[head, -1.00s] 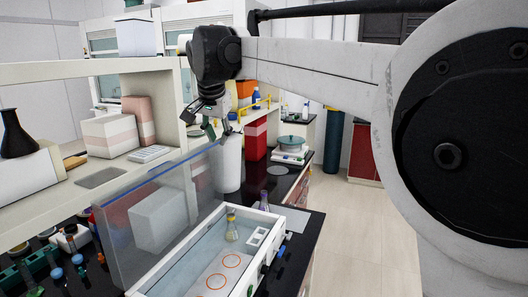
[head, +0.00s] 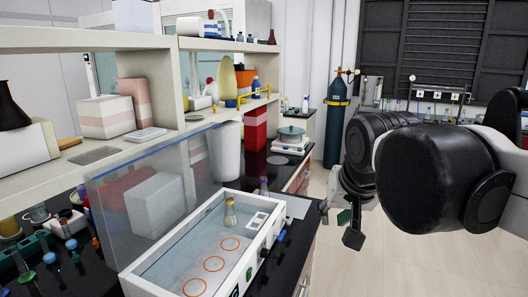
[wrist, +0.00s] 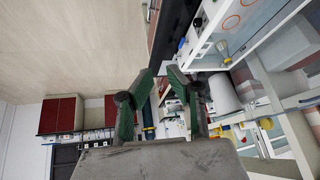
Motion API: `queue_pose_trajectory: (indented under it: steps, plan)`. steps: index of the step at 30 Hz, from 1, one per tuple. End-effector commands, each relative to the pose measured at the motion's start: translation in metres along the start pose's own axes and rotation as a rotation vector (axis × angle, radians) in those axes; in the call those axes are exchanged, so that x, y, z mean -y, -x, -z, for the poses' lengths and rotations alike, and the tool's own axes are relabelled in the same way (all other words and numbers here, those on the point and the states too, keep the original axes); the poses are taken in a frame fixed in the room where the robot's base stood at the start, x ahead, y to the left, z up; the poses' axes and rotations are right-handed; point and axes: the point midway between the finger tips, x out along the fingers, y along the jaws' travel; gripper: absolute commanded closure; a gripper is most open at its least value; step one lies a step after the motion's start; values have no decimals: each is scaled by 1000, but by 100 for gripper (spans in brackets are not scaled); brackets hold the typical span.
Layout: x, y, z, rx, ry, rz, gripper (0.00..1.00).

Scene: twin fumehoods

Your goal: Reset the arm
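My gripper (head: 338,222) hangs at the right of the bench in the head view, in front of the open floor, with its fingers pointing down. In the wrist view my gripper (wrist: 161,74) shows two dark green fingers apart, with nothing held between them. My arm is folded at the right side of the head view. The fingers are clear of the bench and its objects.
A white open-topped bath (head: 180,228) with a raised clear lid (head: 130,200) holds a yellow-tinted flask (head: 230,212). A pot (head: 291,134) stands on the far bench. A gas cylinder (head: 336,130) stands behind. The floor (head: 350,270) right of the bench is free.

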Motion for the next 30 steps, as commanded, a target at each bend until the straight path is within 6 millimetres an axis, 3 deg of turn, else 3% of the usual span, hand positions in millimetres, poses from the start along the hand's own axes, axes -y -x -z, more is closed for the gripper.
queue_pose_trajectory:
  steps: [1, 6, 13, 18, 30]
  plan:
    - [-12, -8, -23, -7, 6, -3, 84]
    - [-44, -27, -90, -27, 42, -12, 84]
    - [-70, -51, -158, -50, 81, -23, 84]
    - [-76, -58, -175, -57, 94, -27, 84]
    - [-76, -58, -176, -57, 95, -26, 84]
